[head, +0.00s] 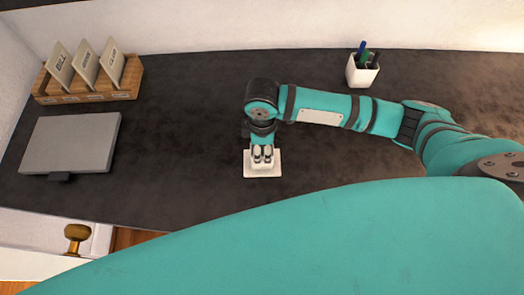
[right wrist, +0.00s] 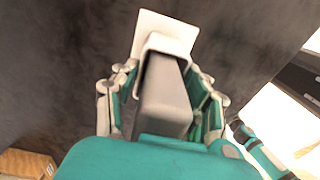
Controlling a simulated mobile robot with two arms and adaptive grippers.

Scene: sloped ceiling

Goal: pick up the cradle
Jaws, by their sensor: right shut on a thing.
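The cradle (head: 262,170) is a small white piece with a flat square base on the dark desktop, in the middle of the head view. In the right wrist view the cradle (right wrist: 168,32) shows its flat plate and a raised white part between the fingers. My right gripper (head: 262,154) points down at it and is shut on its raised part. The right gripper's fingers also show on both sides of it in the right wrist view (right wrist: 160,95). I cannot tell whether the base touches the desk. My left gripper is not in view.
A wooden holder (head: 110,92) with several upright cards stands at the back left. A closed grey laptop-like slab (head: 72,143) lies in front of it. A white pen cup (head: 361,72) stands at the back, behind my right arm. The desk (head: 190,120) is clear around the cradle.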

